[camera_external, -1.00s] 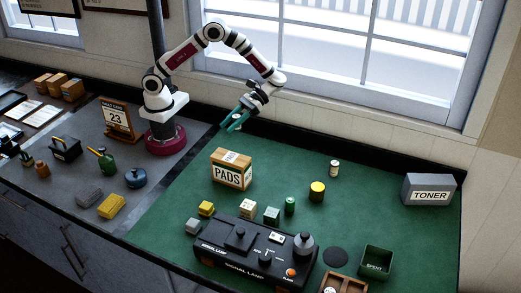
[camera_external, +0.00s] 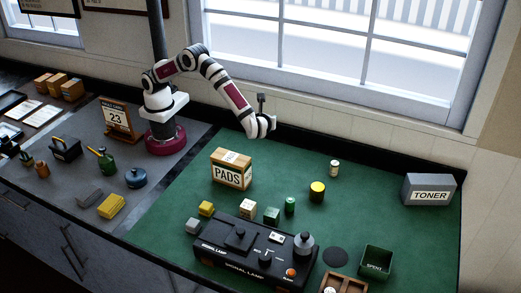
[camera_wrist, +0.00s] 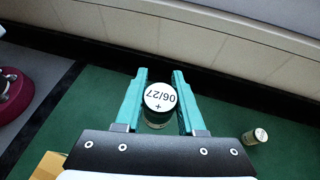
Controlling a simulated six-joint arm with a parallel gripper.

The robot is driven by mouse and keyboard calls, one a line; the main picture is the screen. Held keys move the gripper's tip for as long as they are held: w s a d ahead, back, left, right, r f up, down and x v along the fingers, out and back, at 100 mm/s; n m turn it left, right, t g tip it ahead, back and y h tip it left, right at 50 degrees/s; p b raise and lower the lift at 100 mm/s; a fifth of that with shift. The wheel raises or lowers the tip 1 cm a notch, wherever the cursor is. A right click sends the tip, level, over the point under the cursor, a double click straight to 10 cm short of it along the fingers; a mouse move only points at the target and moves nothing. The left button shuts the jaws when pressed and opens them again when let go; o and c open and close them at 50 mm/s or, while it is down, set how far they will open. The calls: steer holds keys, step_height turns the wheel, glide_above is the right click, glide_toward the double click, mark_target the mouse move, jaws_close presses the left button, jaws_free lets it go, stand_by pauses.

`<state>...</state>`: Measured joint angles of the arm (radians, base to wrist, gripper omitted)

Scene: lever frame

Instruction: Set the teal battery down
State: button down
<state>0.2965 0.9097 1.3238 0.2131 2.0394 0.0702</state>
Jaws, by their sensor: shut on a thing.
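In the wrist view my gripper (camera_wrist: 160,74) has its two teal fingers shut on the battery (camera_wrist: 160,97), a round cell seen end-on. Its white end face reads "06/27" with a plus sign; little of its side shows, so its body colour is hard to tell. The green mat (camera_wrist: 95,110) lies below it, and I cannot tell the gap between them. In the external view the arm ends above the back of the mat, right of the PADS box; the fingers and battery are hidden behind the wrist there.
The PADS box (camera_external: 231,170) stands left of the arm's end. A small white-topped cylinder (camera_external: 334,168) and a yellow-topped can (camera_external: 317,191) stand to the right. The black signal lamp unit (camera_external: 255,253), SPENT bin (camera_external: 376,262) and TONER box (camera_external: 429,190) lie farther off.

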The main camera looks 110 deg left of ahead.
steer(key=w+d+r+m+t, duration=0.4)
steer(key=w+r+m+t, duration=0.1)
steer(key=w+t, duration=0.15)
glide_above(301, 160)
steer(key=shift+g, duration=0.45)
steer(key=f, duration=1.7)
steer(key=shift+s+d+f, duration=0.1)
steer(key=shift+d+f, duration=0.05)
steer(key=shift+d, duration=0.2)
steer(key=shift+a+f, duration=0.15)
steer(key=shift+f, duration=0.95)
steer(key=shift+a+f, duration=0.1)
steer(key=shift+f, duration=0.95)
steer(key=shift+f, duration=0.1)
